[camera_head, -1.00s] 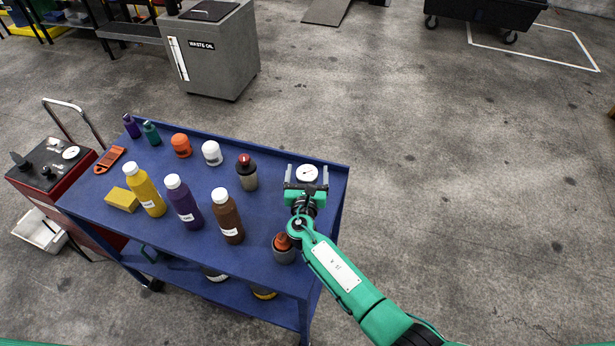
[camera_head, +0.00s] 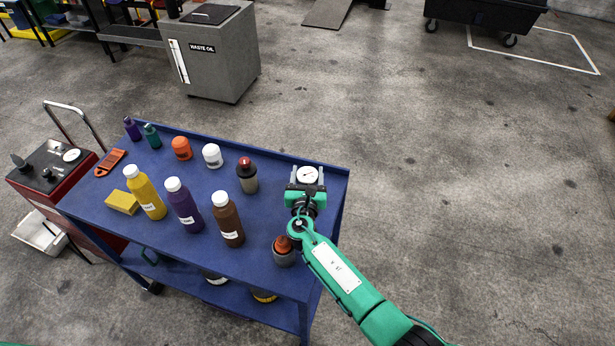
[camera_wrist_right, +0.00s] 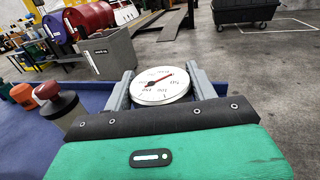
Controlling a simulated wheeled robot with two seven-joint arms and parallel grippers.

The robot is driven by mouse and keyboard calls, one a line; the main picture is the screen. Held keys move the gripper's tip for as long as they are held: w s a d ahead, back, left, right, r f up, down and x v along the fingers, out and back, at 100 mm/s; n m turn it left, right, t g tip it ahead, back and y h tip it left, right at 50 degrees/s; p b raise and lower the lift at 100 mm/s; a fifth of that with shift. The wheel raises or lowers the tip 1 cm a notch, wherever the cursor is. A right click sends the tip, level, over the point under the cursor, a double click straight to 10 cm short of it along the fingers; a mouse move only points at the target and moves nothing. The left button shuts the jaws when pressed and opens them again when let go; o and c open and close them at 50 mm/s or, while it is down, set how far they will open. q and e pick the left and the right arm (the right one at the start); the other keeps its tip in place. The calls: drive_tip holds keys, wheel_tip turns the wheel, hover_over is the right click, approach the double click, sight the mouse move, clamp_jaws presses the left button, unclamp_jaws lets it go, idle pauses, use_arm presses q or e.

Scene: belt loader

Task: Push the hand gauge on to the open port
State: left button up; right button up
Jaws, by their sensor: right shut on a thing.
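In the right wrist view the dial (camera_wrist_right: 160,86) sits between the two grey fingers, with a red needle showing. The gauge's lower part is hidden by the gripper. I cannot make out an open port in these views. My left gripper is not in view.
The blue cart (camera_head: 262,169) carries several bottles, including a brown one (camera_head: 227,222), and a red-topped grey canister (camera_head: 247,176). A grey cup with an orange top (camera_head: 284,250) stands beside my right forearm. A red machine (camera_head: 50,170) stands left; open floor lies right.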

wheel_tip(320, 180, up, 20)
drive_tip(key=shift+f, duration=0.15)
idle(0.3)
